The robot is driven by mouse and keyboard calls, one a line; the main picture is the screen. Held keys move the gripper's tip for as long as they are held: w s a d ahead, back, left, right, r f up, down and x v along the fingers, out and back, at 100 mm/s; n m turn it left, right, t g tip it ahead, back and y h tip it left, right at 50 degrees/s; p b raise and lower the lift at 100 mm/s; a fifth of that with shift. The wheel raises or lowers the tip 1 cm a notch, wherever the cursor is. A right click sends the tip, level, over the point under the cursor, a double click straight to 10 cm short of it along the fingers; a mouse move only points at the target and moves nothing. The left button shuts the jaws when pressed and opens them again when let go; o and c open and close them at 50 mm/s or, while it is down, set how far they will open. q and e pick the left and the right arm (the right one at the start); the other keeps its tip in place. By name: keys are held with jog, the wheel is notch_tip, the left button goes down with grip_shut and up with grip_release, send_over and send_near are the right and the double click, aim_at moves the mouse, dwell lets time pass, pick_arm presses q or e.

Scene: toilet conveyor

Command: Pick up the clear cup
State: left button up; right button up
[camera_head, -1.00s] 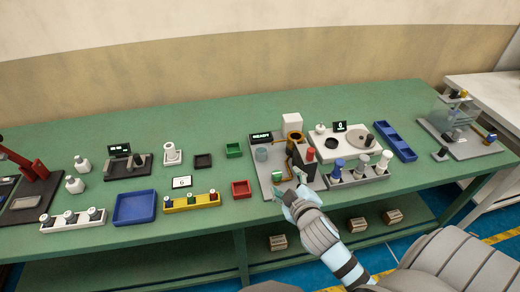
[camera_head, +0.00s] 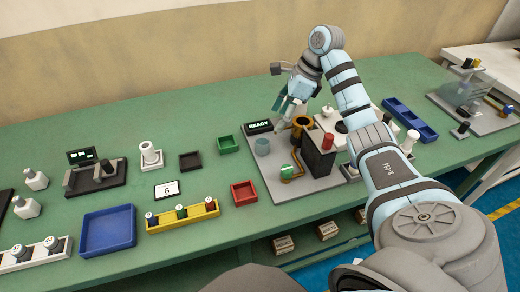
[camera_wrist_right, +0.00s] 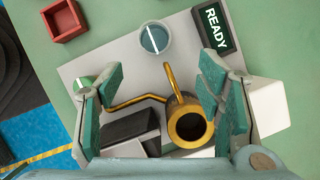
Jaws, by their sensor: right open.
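The clear cup (camera_head: 262,147) is a small see-through bluish cup standing upright on the left part of the grey station plate (camera_head: 318,184). In the right wrist view the clear cup (camera_wrist_right: 155,38) lies beyond the fingertips, near the top middle, with a pale line across it. My right gripper (camera_head: 282,108) is open and empty above the back of the station, up and to the right of the cup. In the wrist view its green-padded fingers (camera_wrist_right: 158,75) stand wide apart and touch nothing. My left gripper is out of view.
A brass pot (camera_wrist_right: 188,125) with a pipe stands beneath my right gripper. The READY sign (camera_head: 259,127) is just behind the cup. A dark block with a red-topped part (camera_head: 327,142) stands to the right. A red tray (camera_head: 244,193) and green tray (camera_head: 228,144) lie left.

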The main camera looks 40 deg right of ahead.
aim_at(263, 142)
jog(key=x, duration=0.5)
jog(key=a+x, duration=0.1)
jog(key=x, duration=0.4)
jog(key=shift+a+f, duration=0.1)
jog(key=shift+a, duration=0.25)
jog(key=c, duration=1)
